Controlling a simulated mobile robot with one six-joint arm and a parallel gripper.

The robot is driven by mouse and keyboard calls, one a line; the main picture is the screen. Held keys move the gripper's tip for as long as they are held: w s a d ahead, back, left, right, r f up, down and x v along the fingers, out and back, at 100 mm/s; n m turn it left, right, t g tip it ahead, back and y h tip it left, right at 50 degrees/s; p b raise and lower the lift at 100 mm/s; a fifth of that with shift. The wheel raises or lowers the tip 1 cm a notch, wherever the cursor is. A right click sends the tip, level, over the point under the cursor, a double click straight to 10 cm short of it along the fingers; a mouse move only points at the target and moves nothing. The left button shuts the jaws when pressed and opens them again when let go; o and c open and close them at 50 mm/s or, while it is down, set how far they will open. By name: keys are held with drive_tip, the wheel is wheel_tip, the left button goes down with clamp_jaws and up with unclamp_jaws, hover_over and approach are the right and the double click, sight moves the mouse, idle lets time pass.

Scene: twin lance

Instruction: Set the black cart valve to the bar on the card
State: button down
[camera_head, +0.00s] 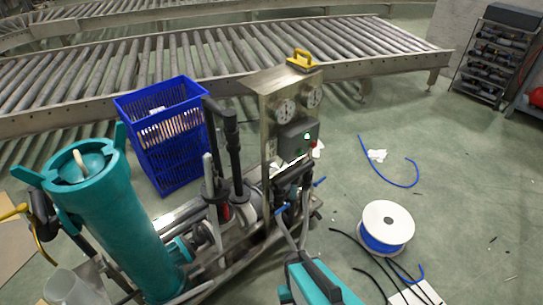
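A wheeled cart stands in the middle, with a metal panel (268,118) carrying two round gauges, one left (285,111) and one right (314,97). Their readings are too small to make out. A yellow handle (300,60) sits on the panel's top. Black pipework (232,140) rises left of the panel. I cannot tell which black part is the valve. No card with a readable bar value shows. My gripper cannot be made out in this view.
A large teal cylinder (118,220) stands at the left of the cart. A blue crate (165,145) is behind it, before a roller conveyor (150,65). A white reel with blue hose (385,228) and loose hoses lie right. Floor beyond the reel is mostly clear.

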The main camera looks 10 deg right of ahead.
idle(0.3)
drive_tip(key=c, duration=1.7)
unclamp_jaws()
drive_tip(key=shift+c, duration=0.2)
